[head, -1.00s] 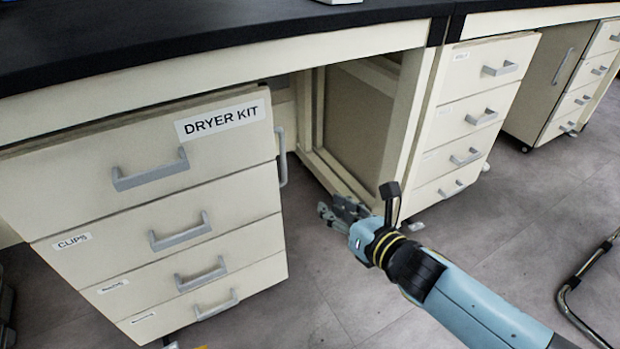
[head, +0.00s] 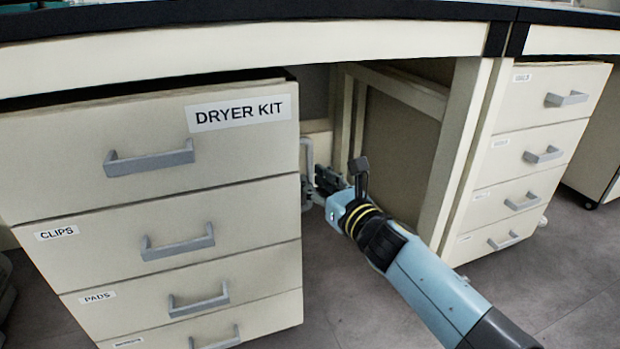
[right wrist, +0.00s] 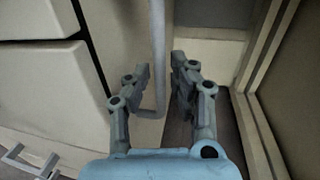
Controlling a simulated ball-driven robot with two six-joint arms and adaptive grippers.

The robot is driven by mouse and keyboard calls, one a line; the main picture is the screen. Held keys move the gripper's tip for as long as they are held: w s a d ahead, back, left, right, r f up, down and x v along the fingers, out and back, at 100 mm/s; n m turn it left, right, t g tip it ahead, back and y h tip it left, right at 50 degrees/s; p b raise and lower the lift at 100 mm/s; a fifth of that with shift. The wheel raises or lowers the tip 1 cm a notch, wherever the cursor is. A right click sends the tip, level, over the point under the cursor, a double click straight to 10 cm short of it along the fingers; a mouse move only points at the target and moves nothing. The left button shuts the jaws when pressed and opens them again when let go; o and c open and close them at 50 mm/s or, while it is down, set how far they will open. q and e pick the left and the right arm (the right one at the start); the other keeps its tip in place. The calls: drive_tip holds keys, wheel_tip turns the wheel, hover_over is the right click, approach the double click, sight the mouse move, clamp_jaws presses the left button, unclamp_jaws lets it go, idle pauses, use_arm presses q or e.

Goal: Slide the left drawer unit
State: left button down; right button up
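The left drawer unit (head: 243,222) is a cream cabinet under the black bench, with grey handles and a "DRYER KIT" label on its top drawer. A grey upright side handle (head: 307,150) is on its right side. My right gripper (head: 319,187) is at the lower part of this handle. In the right wrist view, the open fingers (right wrist: 161,72) stand on either side of the handle's vertical bar (right wrist: 158,38), with gaps showing; contact cannot be told. My left gripper is not in view.
The knee space right of the unit holds a cream frame and panel (head: 397,140). Another drawer unit (head: 535,150) stands to the right. The bench top (head: 250,12) overhangs above. Grey floor (head: 580,255) is open at the lower right.

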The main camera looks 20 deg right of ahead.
drive_tip(key=shift+x, duration=1.1)
drive_tip(key=shift+c, duration=0.2)
clamp_jaws()
drive_tip(key=shift+f, duration=0.1)
